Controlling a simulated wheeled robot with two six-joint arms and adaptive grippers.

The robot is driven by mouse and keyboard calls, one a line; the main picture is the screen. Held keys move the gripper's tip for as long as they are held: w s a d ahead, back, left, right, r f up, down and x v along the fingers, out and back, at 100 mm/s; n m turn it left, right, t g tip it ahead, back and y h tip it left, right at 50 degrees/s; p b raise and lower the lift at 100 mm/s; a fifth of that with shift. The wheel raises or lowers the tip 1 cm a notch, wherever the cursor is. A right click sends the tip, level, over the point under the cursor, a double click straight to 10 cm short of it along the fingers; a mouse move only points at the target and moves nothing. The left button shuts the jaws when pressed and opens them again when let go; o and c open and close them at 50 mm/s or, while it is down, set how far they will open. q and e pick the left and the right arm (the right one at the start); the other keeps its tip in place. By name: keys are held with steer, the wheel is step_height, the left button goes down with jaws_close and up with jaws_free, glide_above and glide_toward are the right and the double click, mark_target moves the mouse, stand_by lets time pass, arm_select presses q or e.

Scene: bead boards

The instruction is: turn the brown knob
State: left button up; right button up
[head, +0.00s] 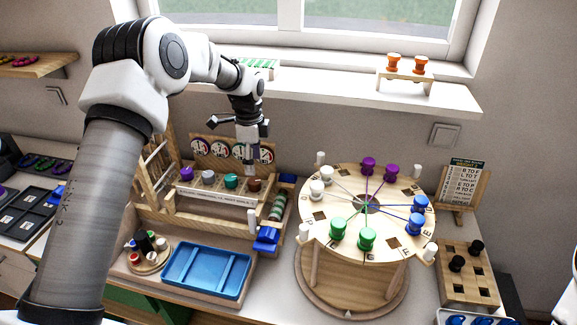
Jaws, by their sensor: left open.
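The brown knob (254,184) is at the right end of a row of knobs on the wooden rack, beside the teal knob (231,181). A grey-white knob (208,178) and a purple knob (186,174) stand farther left in the row. My left gripper (249,163) points down just above the brown knob and is open. Whether its fingertips touch the knob cannot be told. My right gripper is not in view.
Round dials (217,148) stand on a panel behind the row. A round bead table (330,222) with coloured spools stands to the right. A blue tray (207,269) lies in front. The window sill (330,91) runs behind.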

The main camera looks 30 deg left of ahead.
mark_target(254, 181)
arm_select(q)
steer(key=shift+w, duration=0.45)
steer(key=s+f+p, duration=0.1)
steer(key=s+f, duration=0.1)
steer(key=f, duration=0.1)
steer(key=shift+d+f+p, duration=0.15)
steer(key=shift+p, duration=0.25)
steer(key=f, duration=0.2)
steer(key=w+f, duration=0.1)
steer(key=f, duration=0.1)
steer(key=shift+p, duration=0.3)
steer(key=shift+r, duration=0.1)
steer(key=shift+s+r, duration=0.15)
steer(key=shift+s, duration=0.05)
steer(key=c, duration=0.3)
steer(key=shift+s, duration=0.1)
steer(key=c, duration=0.6)
steer(key=shift+c, duration=1.2)
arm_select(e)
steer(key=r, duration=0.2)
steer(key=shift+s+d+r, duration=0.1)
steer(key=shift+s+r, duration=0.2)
